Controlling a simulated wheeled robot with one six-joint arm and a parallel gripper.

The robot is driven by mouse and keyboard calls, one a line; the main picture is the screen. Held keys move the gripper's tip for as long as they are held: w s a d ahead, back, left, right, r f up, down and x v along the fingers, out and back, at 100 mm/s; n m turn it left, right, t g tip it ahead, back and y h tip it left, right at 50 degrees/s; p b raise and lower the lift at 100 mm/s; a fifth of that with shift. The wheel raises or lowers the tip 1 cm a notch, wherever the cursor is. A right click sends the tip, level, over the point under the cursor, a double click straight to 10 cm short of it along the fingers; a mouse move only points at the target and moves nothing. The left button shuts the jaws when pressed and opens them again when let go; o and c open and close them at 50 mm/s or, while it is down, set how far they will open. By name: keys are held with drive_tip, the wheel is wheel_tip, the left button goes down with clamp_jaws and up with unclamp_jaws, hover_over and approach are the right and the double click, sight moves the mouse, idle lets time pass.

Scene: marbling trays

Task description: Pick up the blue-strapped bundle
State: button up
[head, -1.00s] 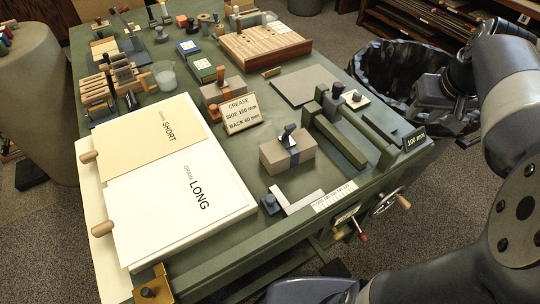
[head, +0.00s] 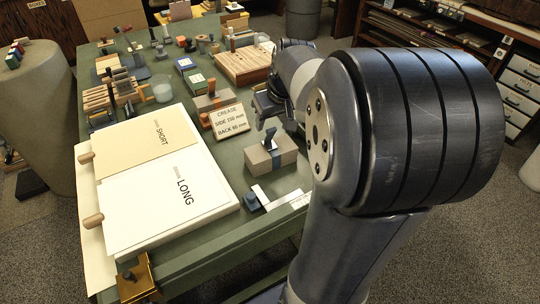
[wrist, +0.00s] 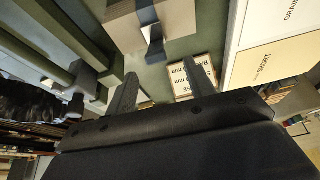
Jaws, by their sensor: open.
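The blue-strapped bundle (head: 258,161) is a grey-brown block with a dark blue strap and an upright tab on top. It lies on the green bench in the head view. It also shows at the top of the wrist view (wrist: 123,33), with its blue strap and tab toward the fingers. My gripper (head: 272,106) is above the bench on the far side of the bundle, apart from it and partly covered by my arm. In the wrist view my gripper (wrist: 166,84) has its two dark fingers spread, with nothing held between them.
A similar block with an orange strap (head: 203,103) stands behind, next to the crease sign (head: 230,122). Large GRAIN SHORT and LONG sheets (head: 165,205) cover the left. Green press bars (wrist: 55,70) show in the wrist view.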

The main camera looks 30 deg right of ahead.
sight(271, 128)
drive_tip(key=x, duration=0.5)
drive_tip(key=shift+s+d+f, duration=0.15)
drive_tip(key=shift+s+d, duration=0.05)
drive_tip(key=shift+c, duration=0.3)
clamp_jaws()
